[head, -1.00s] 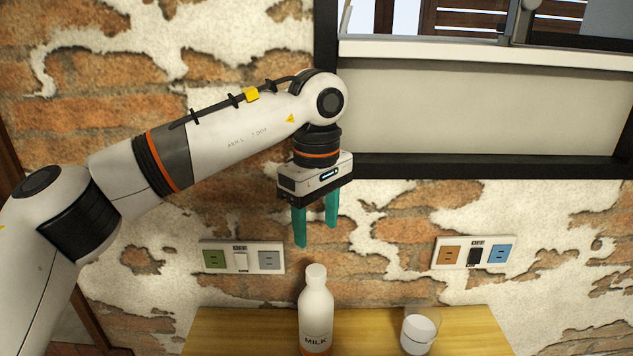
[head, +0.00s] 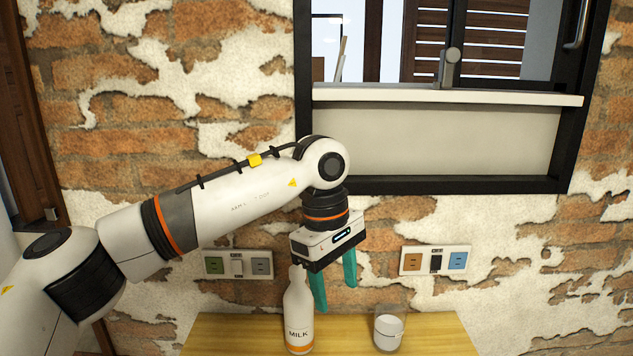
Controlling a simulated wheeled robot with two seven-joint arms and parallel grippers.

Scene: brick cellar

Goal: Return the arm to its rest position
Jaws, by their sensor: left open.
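My left arm comes in from the left in the head view, bent at the elbow with its wrist pointing down. Its gripper (head: 335,298) is open, with two teal fingers apart and nothing between them. The gripper overlaps the top of a white milk bottle (head: 299,318) in the picture; whether they touch I cannot tell. The bottle stands upright on a wooden table (head: 235,336). My right gripper is not in view.
A glass with white liquid (head: 388,331) stands on the table right of the bottle. Behind is a brick wall with two socket panels (head: 237,264) (head: 435,261) and a black-framed window (head: 440,187) with a white sill (head: 445,95).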

